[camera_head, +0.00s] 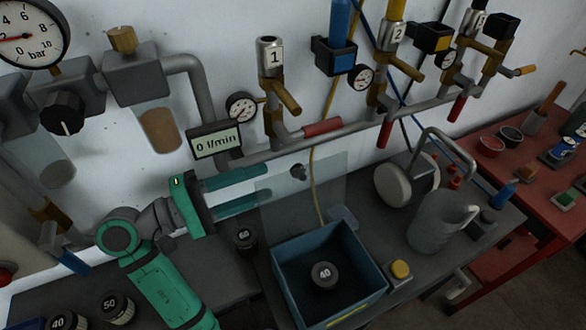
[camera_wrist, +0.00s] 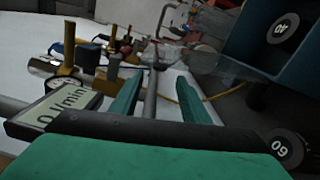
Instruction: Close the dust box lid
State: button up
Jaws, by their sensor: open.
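The dust box (camera_head: 366,250) is an open blue-grey box on the dark bench in the head view, with a black canister marked 40 (camera_head: 324,275) inside. Its clear lid (camera_head: 325,180) stands raised, nearly upright, at the back of the box. A small dark knob (camera_head: 298,171) is on the lid. My green gripper (camera_head: 268,186) is open and empty, left of the knob, with its fingers pointing toward the lid. In the wrist view my gripper (camera_wrist: 160,88) has the knob (camera_wrist: 159,66) just beyond and between its fingertips. The box (camera_wrist: 245,55) is at the upper right there.
A canister marked 60 (camera_head: 245,238) stands left of the box. A yellow-topped button (camera_head: 400,270) and a grey jug (camera_head: 440,225) stand to its right. Pipes and valves with a red handle (camera_head: 323,127) run along the wall above. A flow display (camera_head: 216,141) hangs above my gripper.

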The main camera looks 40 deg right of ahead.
aim_at(298, 170)
jog(key=x, duration=0.9)
jog(key=shift+d, duration=0.35)
jog(key=shift+c, duration=0.3)
grip_shut()
